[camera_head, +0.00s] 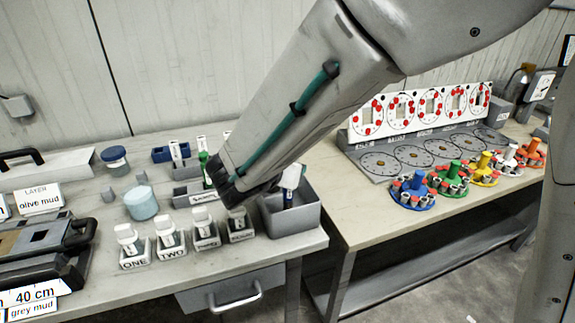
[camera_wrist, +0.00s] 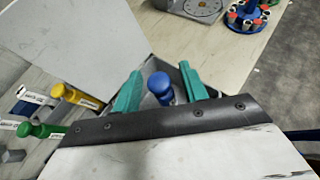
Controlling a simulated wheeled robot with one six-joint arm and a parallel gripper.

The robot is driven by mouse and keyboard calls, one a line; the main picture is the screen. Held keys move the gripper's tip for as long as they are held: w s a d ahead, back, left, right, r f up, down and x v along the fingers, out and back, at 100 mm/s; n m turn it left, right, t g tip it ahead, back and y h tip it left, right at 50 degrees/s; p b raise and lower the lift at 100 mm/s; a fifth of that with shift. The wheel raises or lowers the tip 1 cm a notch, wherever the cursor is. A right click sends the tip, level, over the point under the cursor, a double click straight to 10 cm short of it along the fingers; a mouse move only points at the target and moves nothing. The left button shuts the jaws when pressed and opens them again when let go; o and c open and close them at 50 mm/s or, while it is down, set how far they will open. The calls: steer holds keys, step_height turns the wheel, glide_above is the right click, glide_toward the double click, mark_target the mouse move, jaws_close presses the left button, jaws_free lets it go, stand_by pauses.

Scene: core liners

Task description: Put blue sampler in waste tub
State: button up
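The blue sampler (camera_wrist: 158,84) shows in the wrist view as a round blue knob between my two green fingertips. My gripper (camera_wrist: 163,88) is open, with a gap visible on each side of the knob. In the head view the blue sampler (camera_head: 288,199) stands in the grey waste tub (camera_head: 293,222) at the bench's front right corner, with a white label above it. The tub's grey wall also shows behind the fingers in the wrist view. My arm hides the fingers in the head view. The sampler's lower end is hidden inside the tub.
Several labelled white-capped liners (camera_head: 168,240) stand left of the tub. A green sampler (camera_head: 205,168) stands in a grey rack behind them; a yellow sampler (camera_wrist: 76,97) shows in the wrist view. The right bench holds coloured wheels (camera_head: 412,190) and a dotted panel (camera_head: 430,108).

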steer(key=shift+r, duration=0.5)
steer(key=v, duration=1.2)
steer(key=s+d+m+g+y, duration=0.3)
steer(key=s+d+m, duration=0.6)
steer(key=d+m, duration=0.5)
steer(key=s+d+m+g+y, duration=0.3)
steer(key=s+d+m+g, duration=0.3)
steer(key=d+m, duration=0.8)
steer(key=s+m, duration=0.2)
steer(key=s, duration=0.1)
steer(key=shift+r, duration=0.4)
steer(key=shift+s, duration=0.15)
